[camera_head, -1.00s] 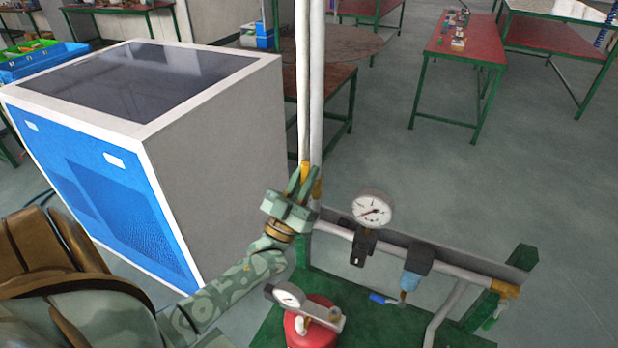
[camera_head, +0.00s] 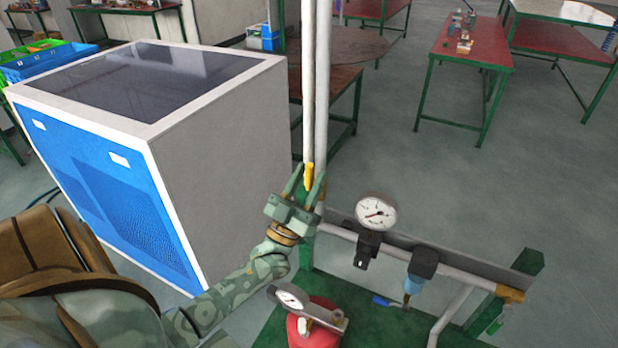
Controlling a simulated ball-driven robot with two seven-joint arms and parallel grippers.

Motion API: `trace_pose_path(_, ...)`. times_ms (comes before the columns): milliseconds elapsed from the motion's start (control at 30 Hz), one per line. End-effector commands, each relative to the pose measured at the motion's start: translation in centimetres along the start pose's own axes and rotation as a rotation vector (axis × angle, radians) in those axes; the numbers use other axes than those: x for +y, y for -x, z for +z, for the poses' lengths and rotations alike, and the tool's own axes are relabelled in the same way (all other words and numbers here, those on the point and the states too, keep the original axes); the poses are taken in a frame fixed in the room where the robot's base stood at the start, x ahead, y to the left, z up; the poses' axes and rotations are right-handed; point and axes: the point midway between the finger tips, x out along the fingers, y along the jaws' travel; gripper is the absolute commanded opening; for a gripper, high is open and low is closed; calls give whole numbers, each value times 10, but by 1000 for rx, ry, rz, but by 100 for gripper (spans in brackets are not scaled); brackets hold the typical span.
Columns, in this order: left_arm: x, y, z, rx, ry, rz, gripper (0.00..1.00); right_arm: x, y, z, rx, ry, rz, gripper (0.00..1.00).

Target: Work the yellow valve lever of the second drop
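A yellow valve lever (camera_head: 309,174) stands upright at the foot of the white vertical pipes (camera_head: 320,90), in the middle of the head view. My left gripper (camera_head: 305,186) reaches up to it from the lower left. Its two green fingers are spread, one on each side of the lever. I cannot tell whether either finger touches it. The valve body behind the gripper is mostly hidden. I cannot tell from this view which drop the lever belongs to. My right gripper is not in view.
A pressure gauge (camera_head: 376,211) and a blue-bowled filter (camera_head: 420,272) sit on the pipe to the right. A red cylinder (camera_head: 318,318) with a gauge stands below. A large blue-and-white cabinet (camera_head: 215,150) stands close on the left. Red-topped tables (camera_head: 468,45) stand farther back.

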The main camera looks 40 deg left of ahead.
Motion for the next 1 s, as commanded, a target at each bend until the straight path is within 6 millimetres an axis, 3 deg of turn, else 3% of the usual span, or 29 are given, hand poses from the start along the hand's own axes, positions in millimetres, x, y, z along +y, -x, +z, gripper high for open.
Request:
trace_pose_path(300, 0, 72, 4, -7, 1, -1, 38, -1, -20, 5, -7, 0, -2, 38)
trace_pose_path(500, 0, 106, 2, -5, 1, -2, 38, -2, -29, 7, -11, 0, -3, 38)
trace_pose_path(667, 0, 115, 1, -3, 1, -1, 38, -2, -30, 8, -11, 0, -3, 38)
trace_pose_path(1000, 0, 115, 1, -2, 1, -1, 38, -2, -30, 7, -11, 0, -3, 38)
